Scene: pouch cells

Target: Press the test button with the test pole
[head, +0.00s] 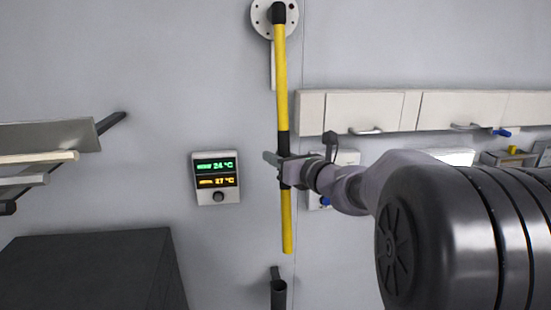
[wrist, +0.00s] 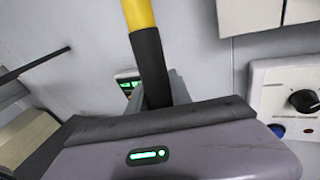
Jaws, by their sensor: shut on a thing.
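The test pole (head: 281,80) is yellow with a black grip and a black top end. It stands nearly upright in front of the wall. My gripper (head: 284,171) is shut on its black grip, below the middle of the pole. In the wrist view the pole (wrist: 150,62) rises from between my jaws (wrist: 161,92). The pole's black top end overlaps a round white disc (head: 261,26) with small holes at the top of the head view. I cannot tell whether they touch. No test button can be clearly made out; the pole end may hide it.
A display box (head: 216,180) with green and orange readings is on the wall to the left. White cabinets (head: 364,110) hang at the right. A dark tube-like holder (head: 278,291) is below the pole. Shelves (head: 50,136) and a dark box (head: 90,270) are at the left.

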